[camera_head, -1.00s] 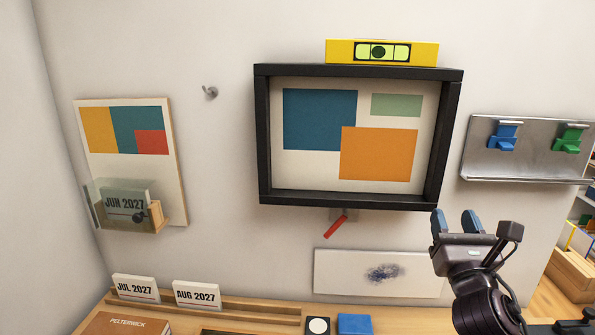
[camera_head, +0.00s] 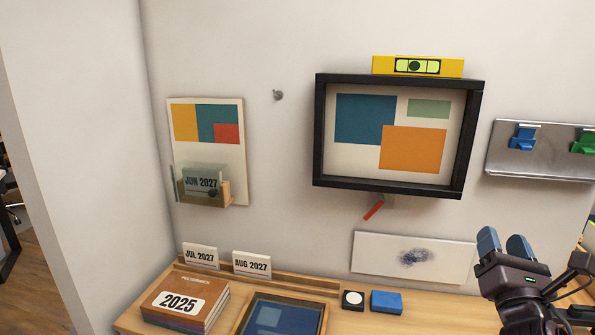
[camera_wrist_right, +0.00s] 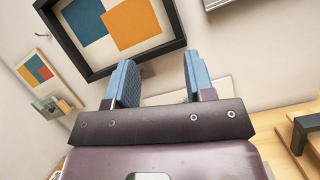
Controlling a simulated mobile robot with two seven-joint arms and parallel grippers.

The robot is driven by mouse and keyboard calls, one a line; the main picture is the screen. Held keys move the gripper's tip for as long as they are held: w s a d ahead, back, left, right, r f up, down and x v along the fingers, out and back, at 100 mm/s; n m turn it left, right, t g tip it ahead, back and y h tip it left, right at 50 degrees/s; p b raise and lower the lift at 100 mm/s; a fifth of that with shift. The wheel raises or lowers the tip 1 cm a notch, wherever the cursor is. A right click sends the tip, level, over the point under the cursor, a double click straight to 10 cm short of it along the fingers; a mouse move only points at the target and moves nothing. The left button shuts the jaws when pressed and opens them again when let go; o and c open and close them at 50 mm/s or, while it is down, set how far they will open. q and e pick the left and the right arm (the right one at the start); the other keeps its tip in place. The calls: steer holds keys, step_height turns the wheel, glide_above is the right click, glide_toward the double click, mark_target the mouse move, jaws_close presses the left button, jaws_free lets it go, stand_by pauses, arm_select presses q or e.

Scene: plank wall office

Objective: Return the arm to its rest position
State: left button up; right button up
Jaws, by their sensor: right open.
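My right gripper (camera_head: 504,243) is at the lower right of the head view, in front of the wall and right of the white board. Its two blue-padded fingers stand apart with nothing between them. The same open fingers (camera_wrist_right: 158,82) show in the right wrist view, pointing toward the wall below the black-framed picture (camera_wrist_right: 88,68). That picture (camera_head: 318,140) hangs on the wall in the head view, with a yellow spirit level (camera_head: 453,68) on its top edge. My left gripper is not in view.
A wooden desk (camera_head: 350,325) runs along the bottom with books (camera_head: 180,302), a blue block (camera_head: 386,302) and a framed picture (camera_head: 236,325). A smudged white board (camera_head: 375,255) is above it. A metal rack (camera_head: 550,166) holds blue and green clips. A calendar holder (camera_head: 226,190) is at left.

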steer(key=s+a+f+m+g+y, duration=0.1)
steer(key=a+f+m+g+y, duration=0.15)
steer(key=f+m, duration=0.85)
steer(key=a+f+m+g+y, duration=0.1)
steer(key=f+m+g+y, duration=0.15)
steer(key=f+m, duration=0.85)
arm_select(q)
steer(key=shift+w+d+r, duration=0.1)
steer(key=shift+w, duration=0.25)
arm_select(e)
steer(key=s+a+f+m+g, duration=0.3)
steer(key=s+f+m+g, duration=0.2)
steer(key=s+f, duration=1.2)
steer(key=shift+s+f+m, duration=0.15)
steer(key=shift+f+m, duration=0.6)
steer(key=shift+m, duration=0.45)
